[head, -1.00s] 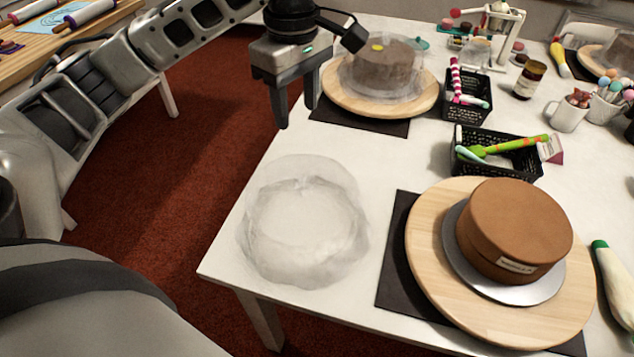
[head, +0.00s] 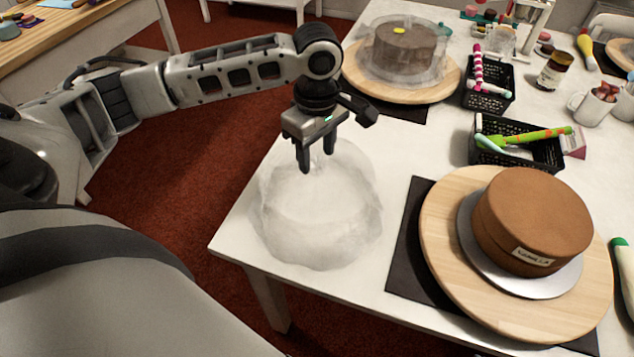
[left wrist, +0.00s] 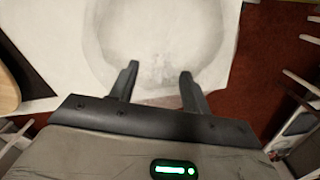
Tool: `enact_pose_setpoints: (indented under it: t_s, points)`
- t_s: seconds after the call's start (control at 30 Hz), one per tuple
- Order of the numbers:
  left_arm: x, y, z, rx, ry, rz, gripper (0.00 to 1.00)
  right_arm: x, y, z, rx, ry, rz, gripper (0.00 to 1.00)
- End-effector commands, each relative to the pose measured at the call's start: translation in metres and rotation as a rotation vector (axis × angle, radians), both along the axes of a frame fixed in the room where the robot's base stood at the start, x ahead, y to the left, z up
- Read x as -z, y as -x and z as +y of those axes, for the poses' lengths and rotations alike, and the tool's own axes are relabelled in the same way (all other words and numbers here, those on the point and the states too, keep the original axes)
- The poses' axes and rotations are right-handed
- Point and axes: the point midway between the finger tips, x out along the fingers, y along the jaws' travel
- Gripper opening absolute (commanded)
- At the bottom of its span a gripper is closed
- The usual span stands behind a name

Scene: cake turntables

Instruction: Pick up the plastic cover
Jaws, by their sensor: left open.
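The clear plastic cover (head: 318,222) sits on the white table near its left front corner, with nothing visible under it. My left gripper (head: 317,160) is open and empty, over the far part of the cover in the head view. I cannot tell whether its fingertips touch the cover. In the left wrist view, the cover (left wrist: 155,45) lies ahead of and between the two spread fingers of the left gripper (left wrist: 157,72). My right gripper is not in view.
A brown cake (head: 532,220) stands on a wooden turntable (head: 455,285) right of the cover. Another cake (head: 402,48) under a clear cover stands on a turntable (head: 365,82) behind. Black baskets (head: 515,150) stand at the back right. The table's left edge is close to the cover.

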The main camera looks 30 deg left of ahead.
Motion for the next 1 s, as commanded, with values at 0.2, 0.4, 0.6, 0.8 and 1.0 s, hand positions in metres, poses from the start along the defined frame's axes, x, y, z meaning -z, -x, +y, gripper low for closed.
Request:
enact_pose_setpoints:
  t_s: [0.2,0.4,0.6,0.8,1.0]
  points:
    - [0.01,0.0,0.0,0.001,-0.001,-0.002,0.47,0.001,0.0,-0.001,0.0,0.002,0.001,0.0]
    - [0.009,0.0,0.0,0.001,-0.001,-0.001,0.28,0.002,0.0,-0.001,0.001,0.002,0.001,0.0]
    - [0.009,0.0,0.0,0.001,-0.001,-0.001,0.0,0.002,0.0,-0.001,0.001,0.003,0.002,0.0]
    - [0.009,0.0,0.0,0.001,-0.001,-0.002,0.0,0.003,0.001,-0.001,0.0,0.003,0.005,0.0]
    - [-0.002,-0.001,0.0,0.001,0.001,-0.003,0.0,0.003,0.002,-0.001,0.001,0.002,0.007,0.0]
